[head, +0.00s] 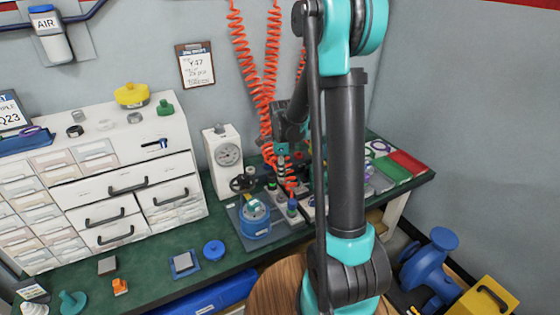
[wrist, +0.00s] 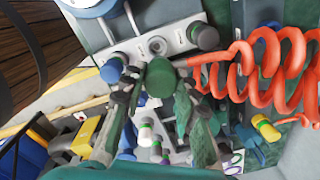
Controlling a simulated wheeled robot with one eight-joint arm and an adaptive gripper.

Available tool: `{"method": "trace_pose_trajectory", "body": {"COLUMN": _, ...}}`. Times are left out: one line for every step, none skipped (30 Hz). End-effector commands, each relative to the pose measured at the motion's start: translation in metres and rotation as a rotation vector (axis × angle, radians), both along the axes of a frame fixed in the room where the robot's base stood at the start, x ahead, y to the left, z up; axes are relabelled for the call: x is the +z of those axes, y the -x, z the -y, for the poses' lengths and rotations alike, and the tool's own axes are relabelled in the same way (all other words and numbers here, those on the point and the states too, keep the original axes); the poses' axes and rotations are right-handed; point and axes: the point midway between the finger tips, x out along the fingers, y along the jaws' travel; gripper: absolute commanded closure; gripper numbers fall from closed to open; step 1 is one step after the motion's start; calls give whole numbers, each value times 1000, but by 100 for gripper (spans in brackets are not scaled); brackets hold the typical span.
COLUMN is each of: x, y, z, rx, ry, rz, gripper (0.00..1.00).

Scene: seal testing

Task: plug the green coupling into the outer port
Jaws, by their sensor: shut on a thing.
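In the wrist view my gripper (wrist: 160,90) is shut on a round green coupling (wrist: 160,77), seen end-on between the two fingertips. Just beyond it is a pale plate (wrist: 175,28) with a row of ports. A grey ring-shaped port (wrist: 155,44) in the middle of the row shows empty, close to the coupling but apart from it in the picture. A blue coupling (wrist: 111,70) is at the left of the row, and a dark green-grey cap or coupling (wrist: 207,38) is at the right. In the head view my gripper (head: 283,168) is small and the green coupling cannot be made out.
Orange coiled hoses (head: 262,100) hang beside the gripper; a coil (wrist: 265,65) runs close to the held coupling. A blue round fixture (head: 254,220) and a white gauge box (head: 224,160) stand near the ports. The green bench (head: 150,262) has free room at front left.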

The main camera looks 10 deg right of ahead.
Motion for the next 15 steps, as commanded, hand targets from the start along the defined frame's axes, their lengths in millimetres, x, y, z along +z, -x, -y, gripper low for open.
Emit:
{"method": "trace_pose_trajectory", "body": {"x": -2, "y": 1, "z": 0, "rx": 0, "ry": 0, "rz": 0, "gripper": 100}}
{"method": "trace_pose_trajectory", "body": {"x": -3, "y": 1, "z": 0, "rx": 1, "ry": 0, "rz": 0, "gripper": 100}}
{"method": "trace_pose_trajectory", "body": {"x": -4, "y": 2, "z": 0, "rx": 1, "ry": 0, "rz": 0, "gripper": 100}}
{"method": "trace_pose_trajectory", "body": {"x": -5, "y": 2, "z": 0, "rx": 1, "ry": 0, "rz": 0, "gripper": 100}}
{"method": "trace_pose_trajectory", "body": {"x": -6, "y": 2, "z": 0, "rx": 1, "ry": 0, "rz": 0, "gripper": 100}}
{"method": "trace_pose_trajectory", "body": {"x": -8, "y": 2, "z": 0, "rx": 1, "ry": 0, "rz": 0, "gripper": 100}}
{"method": "trace_pose_trajectory", "body": {"x": -10, "y": 1, "z": 0, "rx": 1, "ry": 0, "rz": 0, "gripper": 100}}
{"method": "trace_pose_trajectory", "body": {"x": -12, "y": 1, "z": 0, "rx": 1, "ry": 0, "rz": 0, "gripper": 100}}
{"method": "trace_pose_trajectory", "body": {"x": -15, "y": 1, "z": 0, "rx": 1, "ry": 0, "rz": 0, "gripper": 100}}
{"method": "trace_pose_trajectory", "body": {"x": -17, "y": 1, "z": 0, "rx": 1, "ry": 0, "rz": 0, "gripper": 100}}
{"method": "trace_pose_trajectory", "body": {"x": -19, "y": 1, "z": 0, "rx": 1, "ry": 0, "rz": 0, "gripper": 100}}
{"method": "trace_pose_trajectory", "body": {"x": -22, "y": 1, "z": 0, "rx": 1, "ry": 0, "rz": 0, "gripper": 100}}
{"method": "trace_pose_trajectory", "body": {"x": -24, "y": 1, "z": 0, "rx": 1, "ry": 0, "rz": 0, "gripper": 100}}
{"method": "trace_pose_trajectory", "body": {"x": -26, "y": 1, "z": 0, "rx": 1, "ry": 0, "rz": 0, "gripper": 100}}
{"method": "trace_pose_trajectory", "body": {"x": -29, "y": 1, "z": 0, "rx": 1, "ry": 0, "rz": 0, "gripper": 100}}
